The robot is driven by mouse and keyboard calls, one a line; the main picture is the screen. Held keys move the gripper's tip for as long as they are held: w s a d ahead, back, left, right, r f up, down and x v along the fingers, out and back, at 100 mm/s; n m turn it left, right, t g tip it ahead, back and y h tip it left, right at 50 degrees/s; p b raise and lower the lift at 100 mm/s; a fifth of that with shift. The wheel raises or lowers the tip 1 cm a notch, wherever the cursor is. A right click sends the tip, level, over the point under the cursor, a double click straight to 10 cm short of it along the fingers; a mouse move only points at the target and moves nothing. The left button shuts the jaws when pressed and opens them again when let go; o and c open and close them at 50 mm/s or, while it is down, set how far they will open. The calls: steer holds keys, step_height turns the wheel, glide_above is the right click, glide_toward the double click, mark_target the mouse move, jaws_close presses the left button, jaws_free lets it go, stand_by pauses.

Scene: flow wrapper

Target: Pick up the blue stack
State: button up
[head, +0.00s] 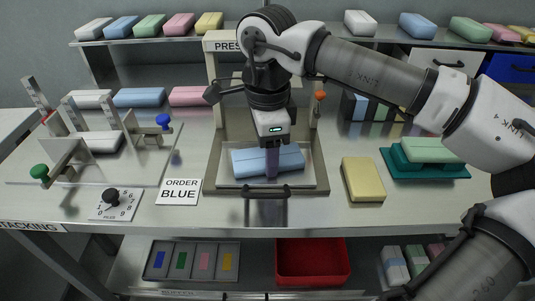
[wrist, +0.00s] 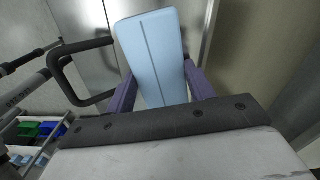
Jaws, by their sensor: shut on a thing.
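A light blue stack (head: 290,158) lies crosswise on the bed of the press (head: 319,184). My gripper (head: 271,165) reaches down into the press from above, and one purple finger shows in front of the stack. In the wrist view the blue stack (wrist: 152,50), with a dark line along its top, sits between the two purple fingers of my gripper (wrist: 160,82). The gripper is shut on it. In the head view the finger behind the stack is hidden. Whether the stack is clear of the bed, I cannot tell.
The press handle (head: 266,189) stands in front of the bed. A yellow stack (head: 363,179) and a teal tray (head: 396,167) holding a green stack are to the right. The order card (head: 179,191) reads BLUE. A red bin (head: 313,262) is below.

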steer(key=shift+r, duration=0.1)
step_height(320, 180, up, 20)
steer(key=p, duration=0.2)
steer(key=shift+p, duration=0.4)
stand_by(0.5)
